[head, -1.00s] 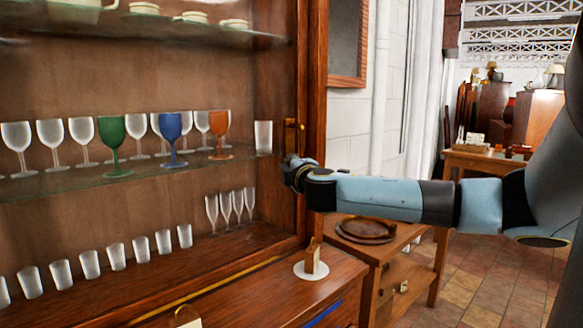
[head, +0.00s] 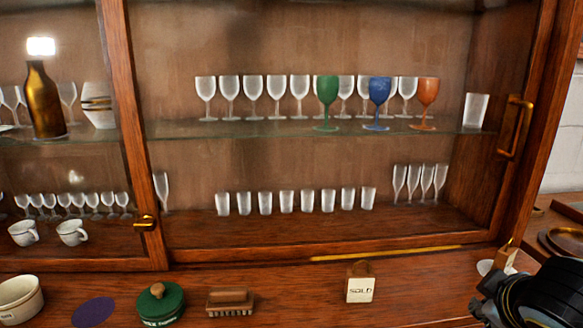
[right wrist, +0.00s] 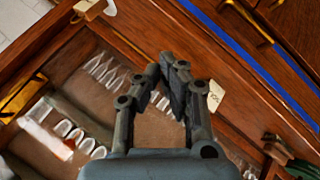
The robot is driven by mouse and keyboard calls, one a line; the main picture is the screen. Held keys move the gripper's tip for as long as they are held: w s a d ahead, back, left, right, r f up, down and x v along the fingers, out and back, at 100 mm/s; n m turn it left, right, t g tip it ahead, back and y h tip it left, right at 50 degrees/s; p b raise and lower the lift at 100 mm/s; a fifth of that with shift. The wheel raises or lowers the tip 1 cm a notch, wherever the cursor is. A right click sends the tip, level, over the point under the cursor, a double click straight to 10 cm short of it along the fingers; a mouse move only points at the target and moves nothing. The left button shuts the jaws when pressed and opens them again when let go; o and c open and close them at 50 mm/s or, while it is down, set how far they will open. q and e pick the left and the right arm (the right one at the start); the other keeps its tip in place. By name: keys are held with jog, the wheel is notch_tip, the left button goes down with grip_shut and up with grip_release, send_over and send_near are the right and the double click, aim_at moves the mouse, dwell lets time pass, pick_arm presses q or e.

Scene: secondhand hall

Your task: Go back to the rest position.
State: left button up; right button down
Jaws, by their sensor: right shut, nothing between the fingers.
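My right gripper (head: 488,300) is at the bottom right of the head view, above the counter front, apart from the cabinet. In the right wrist view its two dark fingers (right wrist: 172,75) come together at the tips, with nothing between them. My left gripper is in neither view. The wooden display cabinet (head: 116,120) stands ahead, with a brass handle (head: 515,127) on its right side and another (head: 145,222) on the post at left.
A glass shelf holds clear goblets and a green (head: 327,98), a blue (head: 379,98) and an orange goblet (head: 427,98). Small tumblers (head: 285,201) stand below. On the counter are a SOLD tag (head: 360,284), a brush (head: 230,299), a green tin (head: 160,304) and a white bowl (head: 20,300).

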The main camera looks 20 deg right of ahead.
jog(key=s+a+m+g+y, duration=0.25)
jog(key=s+a+y, duration=0.25)
jog(key=s+a, duration=0.75)
notch_tip(320, 180, down, 33)
jog(key=g+b, duration=0.2)
jog(key=b, duration=0.3)
jog(key=s+d+f+g+b, duration=0.1)
jog(key=s+f+b, duration=0.2)
jog(key=s+f, duration=1.5)
jog(key=shift+s+d, duration=0.2)
jog(key=shift+d, duration=0.05)
